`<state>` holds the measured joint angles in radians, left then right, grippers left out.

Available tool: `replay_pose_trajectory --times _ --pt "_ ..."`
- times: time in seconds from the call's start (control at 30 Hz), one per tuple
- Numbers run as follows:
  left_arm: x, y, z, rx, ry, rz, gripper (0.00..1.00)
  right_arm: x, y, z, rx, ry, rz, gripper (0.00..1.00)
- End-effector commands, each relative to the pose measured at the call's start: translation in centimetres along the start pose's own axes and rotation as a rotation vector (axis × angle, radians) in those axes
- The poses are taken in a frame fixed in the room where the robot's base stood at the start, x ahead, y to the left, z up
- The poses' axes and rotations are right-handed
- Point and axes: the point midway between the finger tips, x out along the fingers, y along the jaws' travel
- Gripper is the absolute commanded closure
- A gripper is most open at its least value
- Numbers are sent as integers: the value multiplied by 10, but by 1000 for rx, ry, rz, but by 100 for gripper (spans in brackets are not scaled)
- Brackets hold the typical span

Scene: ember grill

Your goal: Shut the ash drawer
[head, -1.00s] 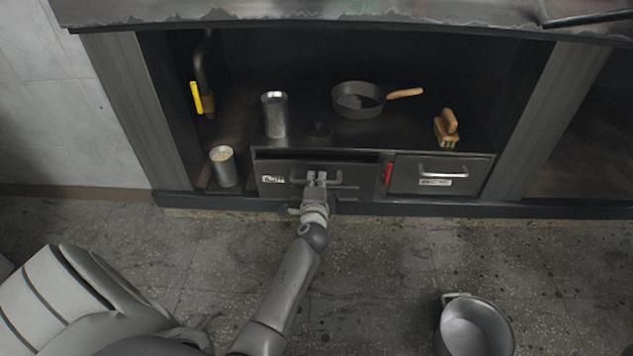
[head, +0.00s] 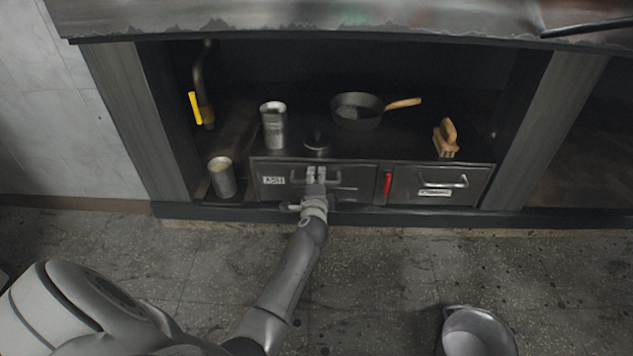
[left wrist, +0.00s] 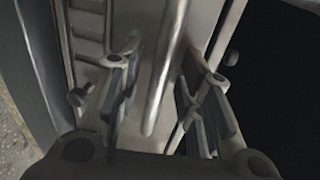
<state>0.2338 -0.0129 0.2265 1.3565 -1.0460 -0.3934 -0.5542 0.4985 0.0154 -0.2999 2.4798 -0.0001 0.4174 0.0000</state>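The ash drawer (head: 345,173) is the left of two grey metal fronts under the grill shelf and carries an ASH label. Its front looks flush with the frame, with no open gap visible above it. My left gripper (head: 315,178) is at the bar handle, hiding part of the front. In the left wrist view the handle bar (left wrist: 168,60) passes between the spread fingers of my left gripper (left wrist: 158,78), and the fingers look apart from it. My right gripper is not in view.
A second drawer (head: 440,186) with a red piece (head: 387,184) beside it is to the right. A metal can (head: 222,177) stands left of the ash drawer. A pan (head: 358,111), tall can (head: 273,125) and brush (head: 446,138) sit on the shelf. A pot (head: 476,333) stands on the floor.

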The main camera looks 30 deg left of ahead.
Motion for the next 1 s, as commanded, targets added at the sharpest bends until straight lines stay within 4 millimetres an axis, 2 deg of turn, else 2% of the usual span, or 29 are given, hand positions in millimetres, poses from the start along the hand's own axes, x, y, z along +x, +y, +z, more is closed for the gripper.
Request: replay_pose_trajectory --times 0.27,0.37,0.57,0.8,1.0 --pt "-2 1 0 0 0 2 66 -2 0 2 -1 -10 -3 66" --pt "-9 2 0 2 0 2 66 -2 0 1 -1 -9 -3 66" --pt "-39 2 -1 1 1 3 66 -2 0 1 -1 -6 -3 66" --pt "-85 2 -1 -1 2 3 66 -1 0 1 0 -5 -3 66" --pt "-111 1 -1 0 1 2 66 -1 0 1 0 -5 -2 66"
